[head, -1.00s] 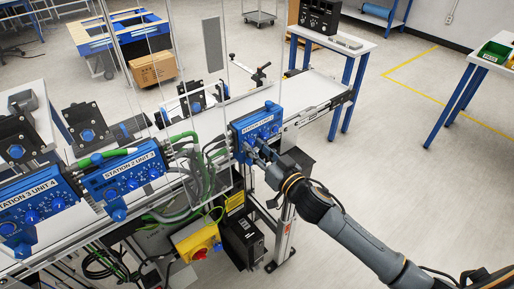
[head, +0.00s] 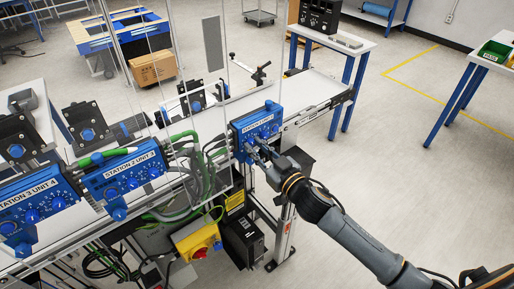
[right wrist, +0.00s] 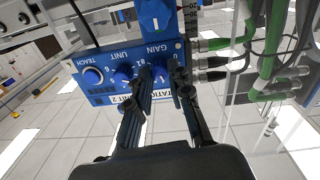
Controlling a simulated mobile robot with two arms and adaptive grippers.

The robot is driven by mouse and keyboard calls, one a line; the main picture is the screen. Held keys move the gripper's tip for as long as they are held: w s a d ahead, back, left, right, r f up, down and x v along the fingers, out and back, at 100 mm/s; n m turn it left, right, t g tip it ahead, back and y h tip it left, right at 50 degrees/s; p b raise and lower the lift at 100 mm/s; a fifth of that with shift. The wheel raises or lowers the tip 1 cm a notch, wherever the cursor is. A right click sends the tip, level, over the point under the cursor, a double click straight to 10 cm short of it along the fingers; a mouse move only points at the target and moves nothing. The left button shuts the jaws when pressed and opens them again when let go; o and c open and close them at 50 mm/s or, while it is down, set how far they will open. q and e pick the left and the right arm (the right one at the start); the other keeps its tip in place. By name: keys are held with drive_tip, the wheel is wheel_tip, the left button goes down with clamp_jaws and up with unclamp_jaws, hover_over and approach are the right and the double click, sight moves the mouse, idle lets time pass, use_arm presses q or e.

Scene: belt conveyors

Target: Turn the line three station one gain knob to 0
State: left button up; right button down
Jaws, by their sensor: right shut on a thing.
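The blue station 1 box (head: 257,124) hangs on the front of the conveyor frame, at its right end, in the head view. My right gripper (head: 254,151) is at the lower part of its face. In the right wrist view the box (right wrist: 110,92) appears upside down, with dials labelled TEACH, UNIT and GAIN. The gain knob (right wrist: 159,73) is between the two fingers of my right gripper (right wrist: 165,78), which is shut on it. The fingers partly hide the knob and its scale, so its setting cannot be read. My left gripper is not in view.
The station 2 box (head: 124,173) and station 3 box (head: 38,205) hang further left. Green and grey cables (head: 205,165) run beside the station 1 box. A yellow box with a red switch (head: 198,241) is below.

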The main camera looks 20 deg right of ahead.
drive_tip(key=n, duration=0.4)
drive_tip(key=shift+n, duration=0.4)
drive_tip(key=n, duration=0.5)
drive_tip(key=shift+n, duration=0.3)
drive_tip(key=n, duration=0.5)
drive_tip(key=shift+n+y, duration=0.3)
drive_tip(key=shift+n, duration=0.1)
drive_tip(key=n, duration=0.4)
drive_tip(key=shift+n, duration=0.4)
drive_tip(key=c, duration=1.5)
unclamp_jaws()
drive_tip(key=shift+s, duration=0.1)
